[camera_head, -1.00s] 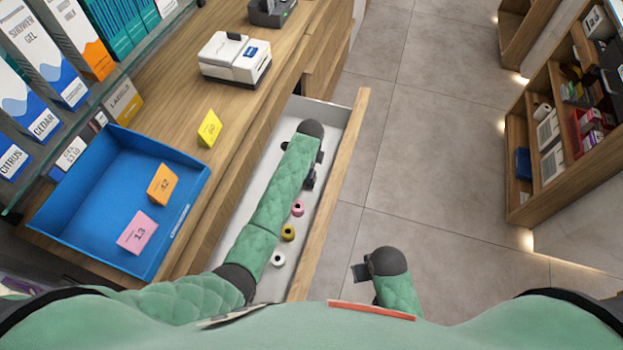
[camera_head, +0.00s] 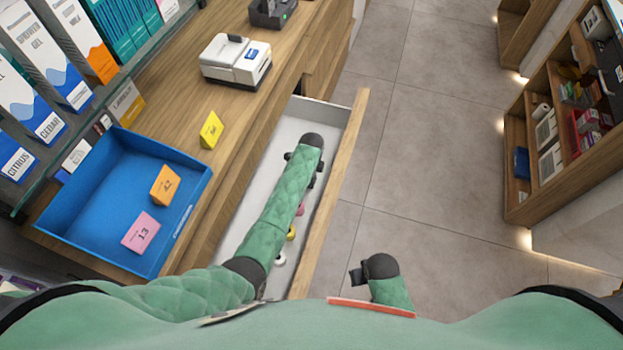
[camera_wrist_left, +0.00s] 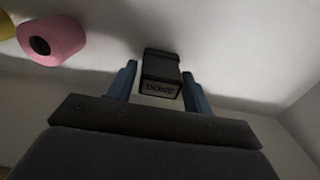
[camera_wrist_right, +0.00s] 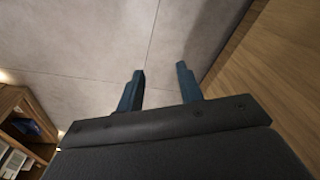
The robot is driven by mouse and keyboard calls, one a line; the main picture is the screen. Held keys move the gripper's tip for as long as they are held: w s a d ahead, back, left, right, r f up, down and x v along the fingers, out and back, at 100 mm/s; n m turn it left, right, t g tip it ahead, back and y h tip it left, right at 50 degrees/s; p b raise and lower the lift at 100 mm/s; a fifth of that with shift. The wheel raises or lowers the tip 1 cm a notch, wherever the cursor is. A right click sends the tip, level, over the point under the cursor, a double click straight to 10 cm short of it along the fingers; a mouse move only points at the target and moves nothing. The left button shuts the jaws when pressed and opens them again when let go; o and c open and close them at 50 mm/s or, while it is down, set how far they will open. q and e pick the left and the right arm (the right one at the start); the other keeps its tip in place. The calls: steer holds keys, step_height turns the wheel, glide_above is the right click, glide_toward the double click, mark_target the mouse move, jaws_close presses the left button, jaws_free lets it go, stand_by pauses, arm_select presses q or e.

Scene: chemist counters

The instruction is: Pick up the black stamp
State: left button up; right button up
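The black stamp (camera_wrist_left: 161,72), marked "DONE" on its near face, is in the white drawer (camera_head: 336,113), seen in the left wrist view. My left gripper (camera_wrist_left: 160,70) reaches down into the drawer with one finger on each side of the stamp. A small gap shows at the left finger; contact at the right finger is unclear. In the head view my left arm hides most of the stamp. My right gripper (camera_wrist_right: 160,69) is open and empty above the floor, outside the drawer; it also shows in the head view (camera_head: 357,275).
A pink roll (camera_wrist_left: 52,40) lies near the stamp, with a yellow roll (camera_head: 291,233) and a white roll (camera_head: 280,258) nearer me. The drawer's wooden front (camera_head: 335,190) borders it on the right. A blue tray (camera_head: 70,225) and a white printer (camera_head: 236,62) sit on the counter.

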arm_select(q)
steer(key=c, duration=0.6)
steer(key=shift+c, duration=0.2)
